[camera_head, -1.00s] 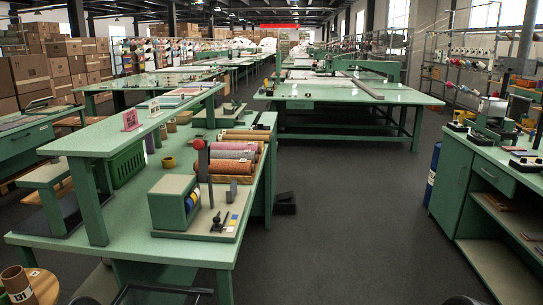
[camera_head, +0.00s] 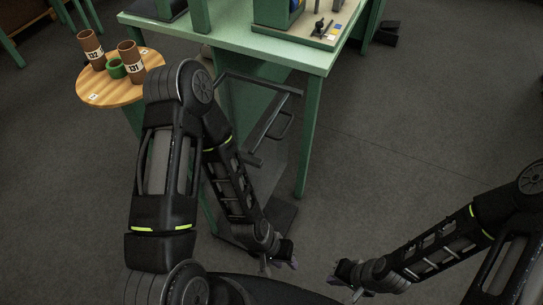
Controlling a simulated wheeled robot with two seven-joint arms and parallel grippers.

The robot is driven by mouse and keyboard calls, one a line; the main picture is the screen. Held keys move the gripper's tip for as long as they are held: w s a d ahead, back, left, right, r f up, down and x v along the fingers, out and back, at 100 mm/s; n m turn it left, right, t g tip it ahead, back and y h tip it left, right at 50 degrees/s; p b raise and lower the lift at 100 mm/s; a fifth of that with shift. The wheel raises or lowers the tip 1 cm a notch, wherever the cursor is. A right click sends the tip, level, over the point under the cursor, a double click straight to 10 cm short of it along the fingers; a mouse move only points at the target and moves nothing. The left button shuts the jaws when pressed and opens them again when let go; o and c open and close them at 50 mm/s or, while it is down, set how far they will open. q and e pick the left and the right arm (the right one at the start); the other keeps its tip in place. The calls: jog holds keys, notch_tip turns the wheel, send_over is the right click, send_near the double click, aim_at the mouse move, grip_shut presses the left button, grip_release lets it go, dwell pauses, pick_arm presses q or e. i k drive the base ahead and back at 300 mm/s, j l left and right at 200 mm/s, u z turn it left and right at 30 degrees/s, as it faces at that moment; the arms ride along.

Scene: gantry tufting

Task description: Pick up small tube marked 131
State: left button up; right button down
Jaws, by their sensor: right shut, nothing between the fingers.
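The small brown tube marked 131 (camera_head: 130,62) stands upright on a round wooden stool top (camera_head: 100,92) at the upper left. A second brown tube marked 132 (camera_head: 92,48) stands to its left, with a short green ring (camera_head: 116,69) between them. My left gripper (camera_head: 290,262) hangs low at the bottom centre, pointing right, well away from the tubes; its fingers are too small and dark to read. My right gripper (camera_head: 340,277) is low to the right of it, pointing left, shut and empty.
A green table (camera_head: 230,38) stands behind my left arm, with a machine on a beige board (camera_head: 318,32) on top. A dark metal frame with a handle (camera_head: 265,120) is beside its leg. Grey floor is open to the right (camera_head: 420,120).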

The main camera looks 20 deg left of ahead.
aim_at(128, 51)
jog(key=u, duration=1.65)
jog(key=i+j+z, duration=0.1)
jog(key=z, duration=0.4)
jog(key=j+z, duration=0.15)
jog(key=z, duration=0.3)
jog(key=j+z, duration=0.15)
jog(key=z, duration=0.35)
jog(key=j+z, duration=0.3)
jog(key=j, duration=0.55)
jog(key=k+j+z, duration=0.1)
jog(key=j+z, duration=0.2)
jog(key=j, duration=0.5)
